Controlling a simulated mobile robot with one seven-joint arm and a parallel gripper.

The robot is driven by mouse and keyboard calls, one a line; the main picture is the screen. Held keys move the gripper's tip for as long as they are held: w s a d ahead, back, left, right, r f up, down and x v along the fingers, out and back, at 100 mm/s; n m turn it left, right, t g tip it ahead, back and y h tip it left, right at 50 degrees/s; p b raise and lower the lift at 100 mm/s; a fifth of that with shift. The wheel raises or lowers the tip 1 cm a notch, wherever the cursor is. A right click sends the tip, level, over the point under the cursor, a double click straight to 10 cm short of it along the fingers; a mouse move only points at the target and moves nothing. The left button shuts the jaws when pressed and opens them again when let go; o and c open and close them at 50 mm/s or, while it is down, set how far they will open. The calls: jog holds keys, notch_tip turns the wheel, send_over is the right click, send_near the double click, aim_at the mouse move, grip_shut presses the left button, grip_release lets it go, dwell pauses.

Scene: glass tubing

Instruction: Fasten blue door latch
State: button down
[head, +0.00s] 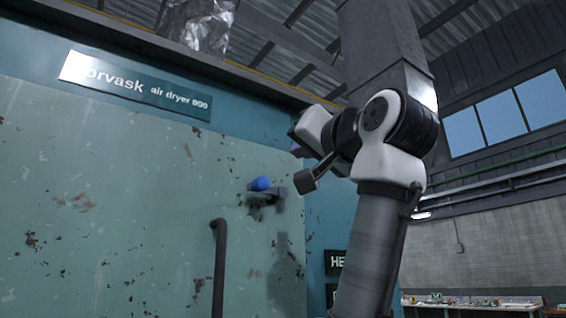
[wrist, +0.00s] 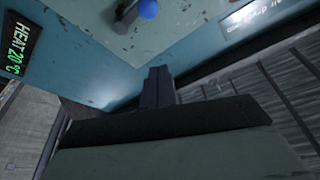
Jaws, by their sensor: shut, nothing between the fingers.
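The blue latch knob (head: 261,184) sits on a dark metal latch (head: 272,196) near the right edge of the pale green door (head: 120,190). The blue knob also shows at the top of the wrist view (wrist: 148,8), beside a dark bar (wrist: 125,14). My gripper (wrist: 159,72) is shut and empty, its two dark fingers side by side. It is apart from the latch; in the head view my arm's end is up and to the right of the knob. I cannot tell from these views whether the latch is engaged.
A dark vertical door handle (head: 219,265) stands out from the door below and left of the latch. A sign plate (head: 135,85) is fixed above the door. A heat display (wrist: 18,48) is on the panel beside it. A workbench (head: 470,308) stands far right.

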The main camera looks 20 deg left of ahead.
jog(key=p+x, duration=0.5)
jog(key=x, duration=0.5)
jog(key=shift+s+a+f, duration=0.1)
jog(key=shift+s+f, duration=0.2)
jog(key=shift+f, duration=0.3)
jog(key=shift+s+a+f, duration=0.1)
jog(key=shift+s+f, duration=0.2)
jog(key=shift+f, duration=0.35)
jog(key=shift+s+a+f, duration=0.15)
jog(key=shift+s+f, duration=0.1)
jog(key=shift+f, duration=0.35)
